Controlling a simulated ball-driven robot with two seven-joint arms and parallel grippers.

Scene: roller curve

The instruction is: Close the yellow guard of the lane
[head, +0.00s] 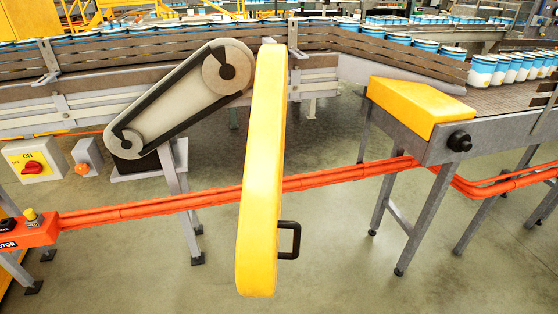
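The yellow guard (260,180) stands swung out in the middle of the head view, seen nearly edge-on and reaching toward me. A black handle (289,240) sticks out from its right face near the lower end. To its left, the belt drive (180,95) with its two pulleys and dark belt is uncovered. The guard's upper end is beside the larger pulley (228,66), at the conveyor's side; the hinge itself cannot be made out. Neither of my grippers is in view.
An orange rail (340,174) runs across in front of the conveyor. A yellow block-shaped cover (418,105) with a black knob (459,141) sits at right. A switch box (32,160) and an orange motor box (30,229) are at left.

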